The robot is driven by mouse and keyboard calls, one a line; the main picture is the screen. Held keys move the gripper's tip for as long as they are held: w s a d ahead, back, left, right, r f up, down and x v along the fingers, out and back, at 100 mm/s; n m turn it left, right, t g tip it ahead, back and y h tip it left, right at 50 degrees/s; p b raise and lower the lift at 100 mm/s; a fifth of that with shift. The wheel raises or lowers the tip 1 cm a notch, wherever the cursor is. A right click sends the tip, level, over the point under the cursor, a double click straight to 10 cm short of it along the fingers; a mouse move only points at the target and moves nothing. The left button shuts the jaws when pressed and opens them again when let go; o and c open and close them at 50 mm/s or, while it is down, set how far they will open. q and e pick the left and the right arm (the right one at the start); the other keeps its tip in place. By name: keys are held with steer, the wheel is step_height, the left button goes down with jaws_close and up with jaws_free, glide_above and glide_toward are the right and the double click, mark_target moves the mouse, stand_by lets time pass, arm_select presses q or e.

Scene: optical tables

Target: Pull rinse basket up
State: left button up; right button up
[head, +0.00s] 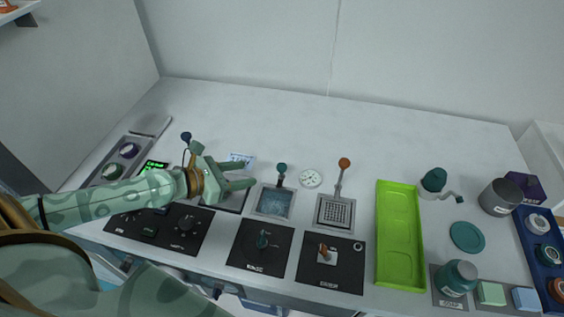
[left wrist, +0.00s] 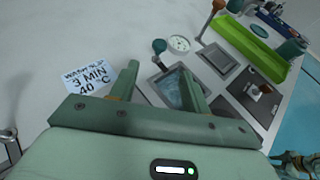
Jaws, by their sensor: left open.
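A water-filled basin (head: 273,203) is set in the table, with a teal-knobbed handle (head: 282,169) standing at its back edge. The handle's knob also shows in the left wrist view (left wrist: 158,46), just beyond the fingertips. I take this as the rinse station; its label is not readable, and I cannot make out a basket under the water. My left gripper (head: 247,174) is open and empty, left of the teal handle and apart from it. In the left wrist view its right finger covers part of the basin (left wrist: 167,88). My right gripper is not in view.
An orange-knobbed handle (head: 344,163) stands behind a gridded basin (head: 335,212). A blue knob (head: 186,136) is left of my gripper. A white dial (head: 310,178) and a wash label card (left wrist: 84,77) lie nearby. A lime tray (head: 400,275) is right. The table's back is clear.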

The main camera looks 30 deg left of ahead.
mark_target(282, 166)
arm_select(q)
steer(key=x, duration=1.2)
steer(key=shift+s+b, duration=0.1)
steer(key=shift+b, duration=0.3)
steer(key=shift+w+d+f, duration=0.25)
steer(key=shift+w+d, duration=0.1)
steer(key=shift+w, duration=0.25)
arm_select(e)
steer(key=shift+w+a+f, duration=0.25)
steer(key=shift+w, duration=0.25)
